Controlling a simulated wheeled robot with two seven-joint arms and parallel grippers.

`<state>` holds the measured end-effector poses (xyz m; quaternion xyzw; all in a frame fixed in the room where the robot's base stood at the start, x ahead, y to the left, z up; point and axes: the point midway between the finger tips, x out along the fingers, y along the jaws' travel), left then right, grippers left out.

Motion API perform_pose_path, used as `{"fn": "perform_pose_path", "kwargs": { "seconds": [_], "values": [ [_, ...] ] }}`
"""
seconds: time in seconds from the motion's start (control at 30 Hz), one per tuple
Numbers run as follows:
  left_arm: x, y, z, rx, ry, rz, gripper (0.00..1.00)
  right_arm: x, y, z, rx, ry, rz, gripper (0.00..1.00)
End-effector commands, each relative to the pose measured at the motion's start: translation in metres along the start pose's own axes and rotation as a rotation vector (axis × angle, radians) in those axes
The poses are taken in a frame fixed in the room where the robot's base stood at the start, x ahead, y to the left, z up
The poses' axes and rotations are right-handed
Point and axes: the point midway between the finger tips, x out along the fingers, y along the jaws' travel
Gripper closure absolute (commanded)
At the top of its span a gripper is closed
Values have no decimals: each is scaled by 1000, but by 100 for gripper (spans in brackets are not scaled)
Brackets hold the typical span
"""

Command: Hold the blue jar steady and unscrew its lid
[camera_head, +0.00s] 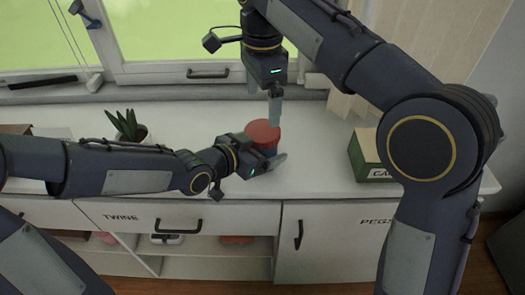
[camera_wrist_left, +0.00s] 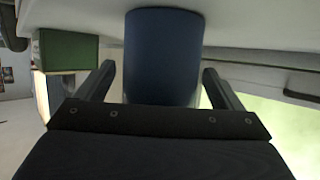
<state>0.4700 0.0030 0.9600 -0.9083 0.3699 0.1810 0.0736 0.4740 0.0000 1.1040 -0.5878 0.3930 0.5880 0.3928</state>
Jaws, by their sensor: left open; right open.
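The blue jar (camera_head: 270,153) stands on the white counter, largely hidden in the head view by my left gripper. Its red lid (camera_head: 262,132) is on top. In the left wrist view the blue body (camera_wrist_left: 163,55) fills the space between the two fingers, with a visible gap on each side. My left gripper (camera_head: 270,163) is open, low at the jar's side, with its fingers either side of the body. My right gripper (camera_head: 268,105) is open and points down from above, its fingertips close to the lid. I cannot tell whether they touch it.
A green box (camera_head: 368,155) stands to the right on the counter (camera_head: 325,170), and also shows in the left wrist view (camera_wrist_left: 66,50). A potted plant (camera_head: 128,128) stands at the left behind my left arm. The window is behind; drawers and shelves are below the front edge.

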Motion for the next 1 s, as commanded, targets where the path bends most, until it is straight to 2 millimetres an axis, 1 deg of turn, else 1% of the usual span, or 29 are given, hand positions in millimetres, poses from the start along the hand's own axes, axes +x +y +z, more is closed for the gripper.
{"fn": "perform_pose_path", "kwargs": {
  "seconds": [0.2, 0.87, 0.9, 1.0],
  "values": [
    [0, 0, 0, 0, 0, -1, 12, 0, 0, 0, 0, 0, 0, 5],
    [0, 0, 0, 0, 0, -1, 98, 1, 0, 0, -19, 0, 3, 5],
    [0, 0, 0, 0, 0, -1, 100, 2, 0, 1, -37, 0, 7, 5],
    [0, 0, 0, 0, 1, 0, 100, 5, 0, 1, -107, 1, 17, 5]
  ]
}}
